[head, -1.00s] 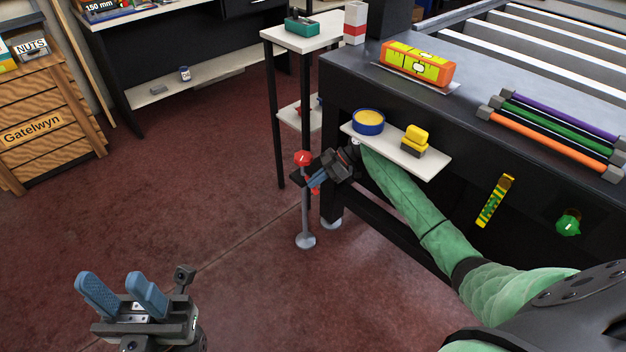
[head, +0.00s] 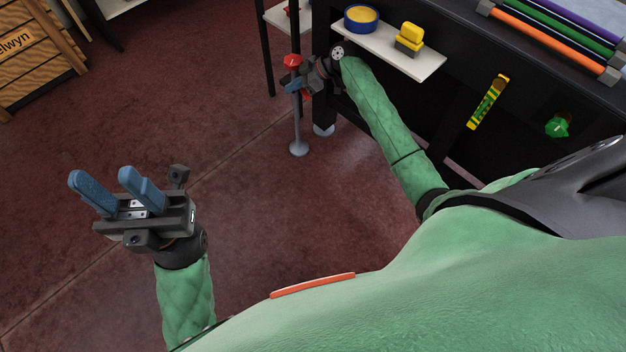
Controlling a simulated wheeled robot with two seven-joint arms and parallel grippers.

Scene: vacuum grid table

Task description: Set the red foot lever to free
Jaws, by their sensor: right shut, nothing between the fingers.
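A slim grey post (head: 297,122) stands on a round foot beside the near table leg. It has a red knob (head: 292,61) on top and a red part (head: 306,94) lower down, mostly hidden by my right gripper. I cannot tell the red lever's setting. My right gripper (head: 291,86) is shut and empty, its blue fingers just below the knob, overlapping the post in the picture. Whether it touches is unclear. My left gripper (head: 104,190) is open and empty over the floor at the left, far from the post.
A white shelf (head: 375,42) beside my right forearm holds a blue-and-yellow tin (head: 361,18) and a yellow-and-black block (head: 409,38). A yellow-green strip (head: 488,102) and a green knob (head: 557,127) are on the table's dark side. The red floor (head: 180,120) between my grippers is clear.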

